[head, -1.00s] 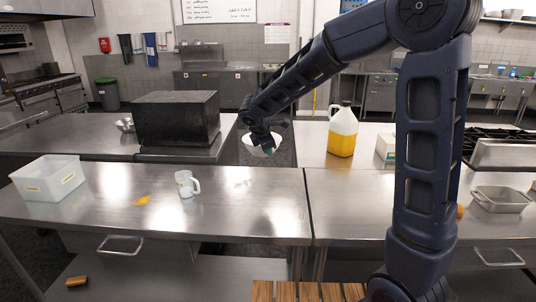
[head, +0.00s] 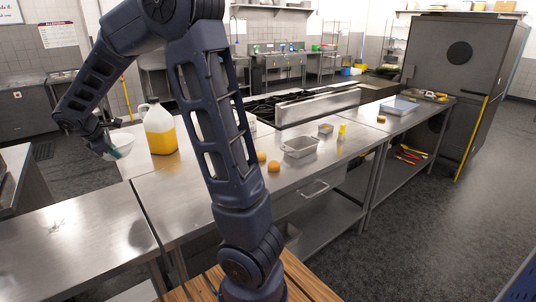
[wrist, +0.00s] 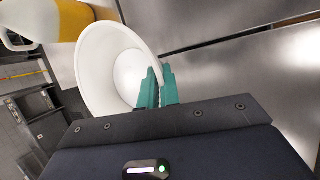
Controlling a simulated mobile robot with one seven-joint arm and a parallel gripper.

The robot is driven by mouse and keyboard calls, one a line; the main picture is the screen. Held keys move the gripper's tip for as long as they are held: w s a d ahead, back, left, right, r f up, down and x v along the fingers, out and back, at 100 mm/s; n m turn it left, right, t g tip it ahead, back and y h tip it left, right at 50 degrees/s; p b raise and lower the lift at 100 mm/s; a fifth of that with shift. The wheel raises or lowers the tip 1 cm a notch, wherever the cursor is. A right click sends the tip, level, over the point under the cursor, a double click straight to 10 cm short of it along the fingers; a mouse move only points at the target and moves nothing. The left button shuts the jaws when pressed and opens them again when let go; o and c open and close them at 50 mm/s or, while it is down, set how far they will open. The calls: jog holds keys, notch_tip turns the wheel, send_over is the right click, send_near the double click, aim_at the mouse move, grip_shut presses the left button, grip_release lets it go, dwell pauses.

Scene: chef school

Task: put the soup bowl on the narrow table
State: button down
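The white soup bowl (head: 123,139) hangs in my gripper (head: 115,152) at the left of the head view. In the wrist view the bowl (wrist: 92,62) is tilted and its inside looks empty. The green fingers (wrist: 155,90) are closed on its rim. Steel tables show in the head view: one at the front left (head: 75,235), one in the middle (head: 190,195) and one further right (head: 390,122). I cannot tell which is the narrow table.
A jug of yellow liquid (head: 160,130) stands close to the bowl. Orange round items (head: 273,166), a metal pan (head: 300,147) and a stove (head: 275,106) are on the middle counter. A blue-lidded tray (head: 398,107) lies on the right table. Open floor (head: 420,240) is at right.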

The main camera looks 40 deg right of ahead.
jog(key=w+d+m+g+h, duration=0.2)
jog(key=d+m+g, duration=0.55)
jog(key=d, duration=1.55)
notch_tip(320, 180, down, 20)
jog(key=shift+s+d+r+m+t, duration=0.1)
jog(key=shift+r+m+t, duration=0.1)
jog(key=shift+m+t, duration=1)
jog(key=c, duration=1.9)
grip_release()
jog(key=shift+f, duration=0.15)
jog(key=shift+c, duration=0.2)
jog(key=o, duration=0.3)
